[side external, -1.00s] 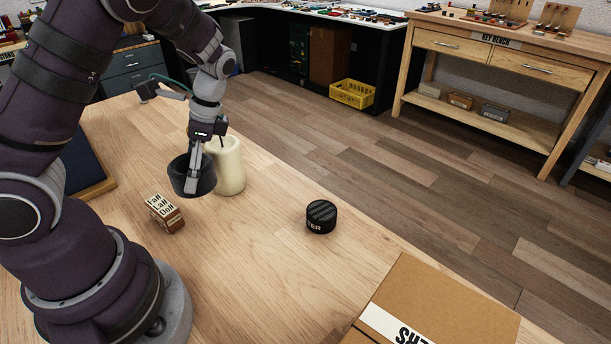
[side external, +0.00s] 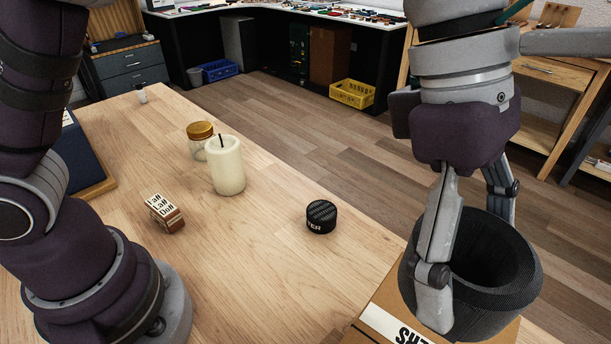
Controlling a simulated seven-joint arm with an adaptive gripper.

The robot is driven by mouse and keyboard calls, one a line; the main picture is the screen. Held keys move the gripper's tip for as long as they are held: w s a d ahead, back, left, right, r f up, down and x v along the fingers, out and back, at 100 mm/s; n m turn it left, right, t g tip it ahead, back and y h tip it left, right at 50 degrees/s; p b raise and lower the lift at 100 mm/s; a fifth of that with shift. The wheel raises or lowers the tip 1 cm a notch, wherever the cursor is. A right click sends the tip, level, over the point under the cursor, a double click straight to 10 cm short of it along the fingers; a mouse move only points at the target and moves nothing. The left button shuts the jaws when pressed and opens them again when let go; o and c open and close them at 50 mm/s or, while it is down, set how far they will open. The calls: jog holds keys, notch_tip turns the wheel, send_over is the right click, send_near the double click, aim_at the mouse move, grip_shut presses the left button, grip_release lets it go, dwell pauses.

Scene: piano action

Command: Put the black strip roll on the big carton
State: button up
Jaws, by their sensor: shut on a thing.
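The black strip roll (side external: 500,295) is a thick, dark ribbed ring with an open middle, at the right of the side external view. My gripper (side external: 468,258) is shut on it, with one finger against its near left side and the other at its far side, partly hidden. The roll appears upright, its opening facing up. It is in front of the big brown carton (side external: 374,326) in the picture and hides much of its top. I cannot tell whether the roll touches the carton or hangs above it.
A black round tin (side external: 321,217) stands left of the carton. A cream candle (side external: 226,167), a gold-lidded jar (side external: 198,142) and a lettered block (side external: 165,213) stand further left on the wooden table (side external: 260,270). The table between block and tin is clear.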

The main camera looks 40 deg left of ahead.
aim_at(439, 336)
jog(key=shift+s+d+r, duration=0.25)
jog(key=shift+s+d, duration=0.15)
jog(key=shift+s, duration=0.1)
jog(key=shift+s+d+f+n, duration=0.1)
jog(key=shift+f+n, duration=0.25)
jog(key=shift+n, duration=0.05)
notch_tip(439, 336, down, 7)
jog(key=shift+f, duration=0.1)
jog(key=o, duration=1.1)
